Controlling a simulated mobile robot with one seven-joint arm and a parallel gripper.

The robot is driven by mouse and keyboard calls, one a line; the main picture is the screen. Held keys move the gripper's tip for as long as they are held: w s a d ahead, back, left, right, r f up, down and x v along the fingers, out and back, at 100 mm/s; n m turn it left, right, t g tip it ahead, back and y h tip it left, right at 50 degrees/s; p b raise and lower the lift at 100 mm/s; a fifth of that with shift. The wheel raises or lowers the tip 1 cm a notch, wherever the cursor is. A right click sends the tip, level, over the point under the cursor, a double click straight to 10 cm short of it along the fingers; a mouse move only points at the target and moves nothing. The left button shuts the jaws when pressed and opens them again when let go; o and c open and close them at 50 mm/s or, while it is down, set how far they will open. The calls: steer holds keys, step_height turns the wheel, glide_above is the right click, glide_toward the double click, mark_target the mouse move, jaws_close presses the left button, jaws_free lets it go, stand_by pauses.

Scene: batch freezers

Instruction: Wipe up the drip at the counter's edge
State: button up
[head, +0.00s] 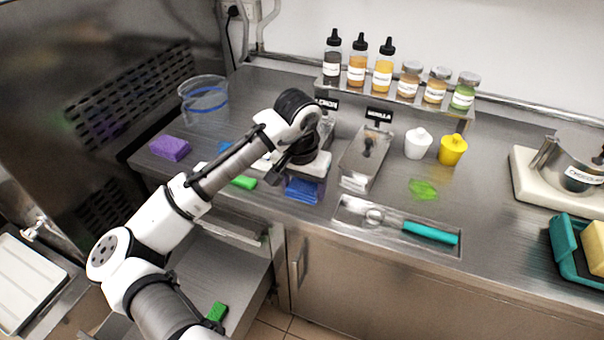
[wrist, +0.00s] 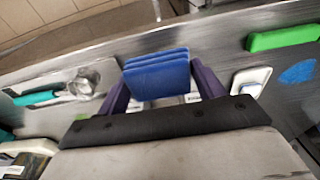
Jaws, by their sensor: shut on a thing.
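My gripper (head: 300,176) is low over the counter's front part, left of the scoop tray. In the wrist view its purple fingers (wrist: 160,80) are shut on a folded blue cloth (wrist: 157,74). The cloth also shows below the gripper in the head view (head: 303,191); I cannot tell whether it touches the counter (head: 320,219). A bright green spot (head: 423,189) lies on the counter in front of the yellow cup. A blue patch (wrist: 298,72) shows near the green block, partly behind my arm in the head view (head: 224,147). No drip is clear at the edge beneath the cloth.
A recessed tray with a teal-handled scoop (head: 430,233) lies right of the gripper. A metal bin (head: 366,160) stands behind it. A purple sponge (head: 170,148), green block (head: 243,182) and clear tub (head: 203,100) are to the left. Bottles (head: 357,65) line the back shelf.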

steer(key=shift+r+p, duration=0.45)
steer(key=shift+r, duration=0.7)
